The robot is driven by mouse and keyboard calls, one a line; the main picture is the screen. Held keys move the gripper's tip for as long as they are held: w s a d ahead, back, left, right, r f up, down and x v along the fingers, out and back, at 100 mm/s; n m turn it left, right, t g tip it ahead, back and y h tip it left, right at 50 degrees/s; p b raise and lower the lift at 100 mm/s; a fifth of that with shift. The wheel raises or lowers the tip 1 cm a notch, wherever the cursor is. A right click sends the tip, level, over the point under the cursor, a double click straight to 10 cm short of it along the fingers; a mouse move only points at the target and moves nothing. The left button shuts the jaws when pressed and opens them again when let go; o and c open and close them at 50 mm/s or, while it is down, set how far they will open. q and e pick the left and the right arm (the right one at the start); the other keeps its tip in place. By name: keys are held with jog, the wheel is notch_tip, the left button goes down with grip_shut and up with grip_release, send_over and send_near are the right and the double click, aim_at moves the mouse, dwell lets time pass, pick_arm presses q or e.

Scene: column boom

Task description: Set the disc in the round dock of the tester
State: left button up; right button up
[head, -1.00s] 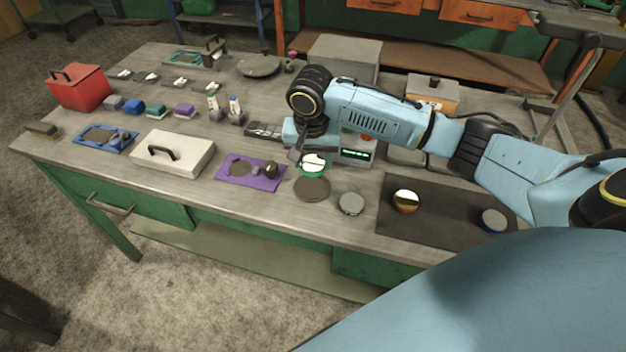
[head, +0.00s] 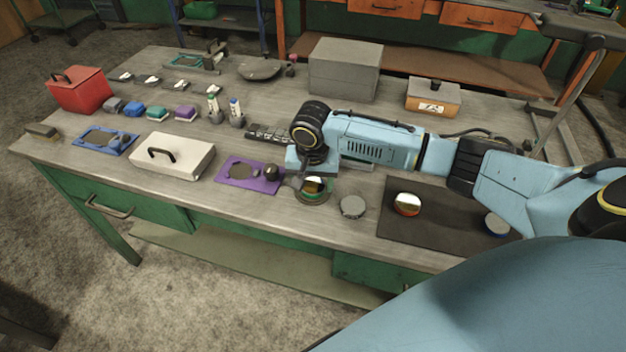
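My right gripper (head: 305,180) reaches down over the front middle of the bench. A mirror-topped disc with a green rim (head: 313,185) is at its fingertips and appears gripped. The disc is over a dark round plate (head: 312,199) on the bench; I cannot tell whether they touch. A box with a lit green display, likely the tester, showed earlier and is now mostly hidden behind my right arm. I cannot make out its round dock. My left gripper is not in view.
A grey disc (head: 353,207) lies just right of the plate. A dark mat (head: 440,222) holds an orange-rimmed mirror disc (head: 408,204) and a blue-rimmed disc (head: 498,224). A purple board (head: 236,183) and white lidded box (head: 172,155) stand to the left.

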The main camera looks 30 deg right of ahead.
aim_at(312, 191)
jog(key=shift+o, duration=1)
jog(key=shift+r, duration=0.1)
notch_tip(312, 191, up, 12)
jog(key=s+p, duration=0.1)
jog(key=shift+a+p, duration=0.4)
jog(key=shift+a, duration=0.05)
